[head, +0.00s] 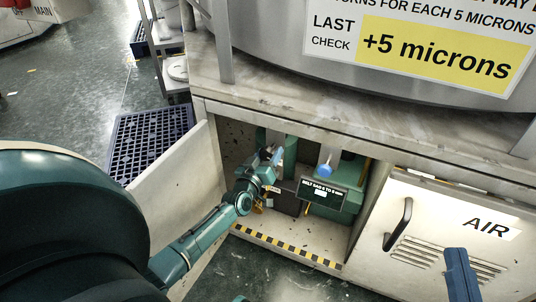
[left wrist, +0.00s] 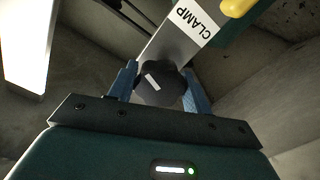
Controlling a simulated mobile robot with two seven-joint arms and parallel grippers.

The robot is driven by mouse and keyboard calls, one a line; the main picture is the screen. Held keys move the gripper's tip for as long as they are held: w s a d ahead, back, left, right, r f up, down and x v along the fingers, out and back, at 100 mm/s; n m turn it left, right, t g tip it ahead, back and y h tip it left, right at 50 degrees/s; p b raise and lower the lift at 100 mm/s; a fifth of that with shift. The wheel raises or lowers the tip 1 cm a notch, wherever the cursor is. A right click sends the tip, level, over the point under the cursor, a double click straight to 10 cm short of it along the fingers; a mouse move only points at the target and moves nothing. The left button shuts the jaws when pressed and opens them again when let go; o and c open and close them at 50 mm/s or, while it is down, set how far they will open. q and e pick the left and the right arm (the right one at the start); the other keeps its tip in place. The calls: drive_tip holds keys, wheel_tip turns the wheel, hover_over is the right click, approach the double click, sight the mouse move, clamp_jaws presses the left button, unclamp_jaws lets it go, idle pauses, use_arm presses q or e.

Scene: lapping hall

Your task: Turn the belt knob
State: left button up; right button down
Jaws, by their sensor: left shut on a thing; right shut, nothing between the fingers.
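A black lobed knob (left wrist: 160,85) with a white mark shows in the left wrist view, beside a grey plate whose white label (left wrist: 197,22) reads CLAMP. My left gripper (left wrist: 160,88) has its blue fingers on both sides of this knob and is shut on it. In the head view my left gripper (head: 274,158) reaches into the open cabinet, and the knob is hidden there. Just right of it, a green machine carries a black belt sag sign (head: 323,192). My right gripper (head: 460,275) is at the lower right, in front of the AIR door, shut and empty.
The cabinet's open door (head: 175,175) stands left of my left arm. A black and yellow strip (head: 285,245) edges the cabinet floor. A stone-like worktop (head: 290,85) overhangs the opening. The AIR door (head: 440,235) with a black handle (head: 398,224) is closed.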

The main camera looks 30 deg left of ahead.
use_arm(q)
drive_tip(key=n, duration=0.4)
drive_tip(key=shift+f+n, duration=0.1)
drive_tip(key=shift+n, duration=0.2)
drive_tip(key=n, duration=0.3)
drive_tip(key=shift+b, duration=0.35)
drive_tip(key=shift+n, duration=1.2)
use_arm(e)
drive_tip(key=shift+w+d+r+n+t+y, duration=0.1)
drive_tip(key=shift+w+r+n+t+y, duration=0.1)
drive_tip(key=shift+r, duration=0.15)
drive_tip(key=shift+w+r+n+t+y, duration=0.1)
drive_tip(key=shift+r+n+y, duration=0.1)
drive_tip(key=shift+r, duration=0.1)
use_arm(q)
drive_tip(key=shift+d, duration=0.1)
drive_tip(key=o, duration=1)
drive_tip(key=shift+s, duration=0.1)
use_arm(e)
drive_tip(key=shift+r, duration=0.1)
